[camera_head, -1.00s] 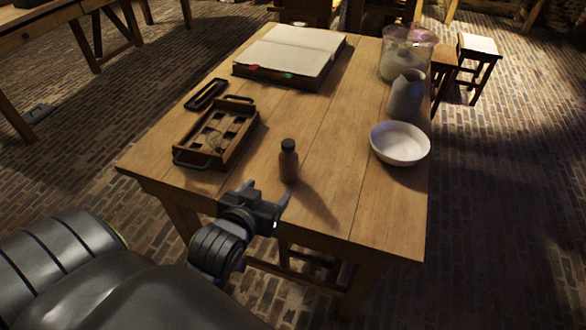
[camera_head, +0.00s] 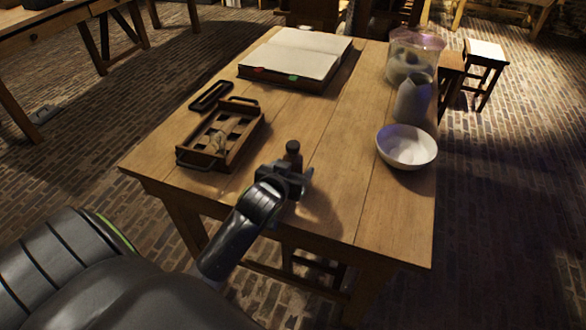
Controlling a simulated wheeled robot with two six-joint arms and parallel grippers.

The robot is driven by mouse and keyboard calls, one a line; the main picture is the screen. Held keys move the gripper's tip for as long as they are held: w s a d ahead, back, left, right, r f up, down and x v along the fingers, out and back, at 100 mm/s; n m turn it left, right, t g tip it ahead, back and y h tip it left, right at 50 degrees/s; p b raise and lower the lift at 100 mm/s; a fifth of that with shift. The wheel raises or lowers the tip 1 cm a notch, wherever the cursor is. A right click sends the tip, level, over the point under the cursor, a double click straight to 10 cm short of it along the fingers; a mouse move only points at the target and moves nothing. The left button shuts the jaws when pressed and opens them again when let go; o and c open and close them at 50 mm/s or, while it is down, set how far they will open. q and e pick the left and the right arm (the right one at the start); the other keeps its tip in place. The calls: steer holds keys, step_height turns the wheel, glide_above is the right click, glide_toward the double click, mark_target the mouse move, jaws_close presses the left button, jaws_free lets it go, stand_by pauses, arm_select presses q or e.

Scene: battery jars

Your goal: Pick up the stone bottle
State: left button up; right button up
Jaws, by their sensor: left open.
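The stone bottle (camera_head: 293,148) is small and brown with a dark cap. It stands upright near the front middle of the wooden table, and only its cap and upper part show. My left gripper (camera_head: 291,171) is open at the bottle, in front of it in the camera_head view, and hides its lower part. I cannot tell whether the fingers touch the bottle. My right gripper does not show.
A wooden tray (camera_head: 186,156) with compartments is to the left, with a dark frame (camera_head: 211,95) behind it. An open book (camera_head: 297,54) lies at the back. A white bowl (camera_head: 407,147), a grey jug (camera_head: 413,98) and a glass jar (camera_head: 429,52) stand along the right edge.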

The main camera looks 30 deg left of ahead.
arm_select(q)
steer(key=shift+w+a+f, duration=0.1)
steer(key=shift+w+f, duration=0.05)
steer(key=shift+w, duration=0.3)
steer(key=c, duration=1.2)
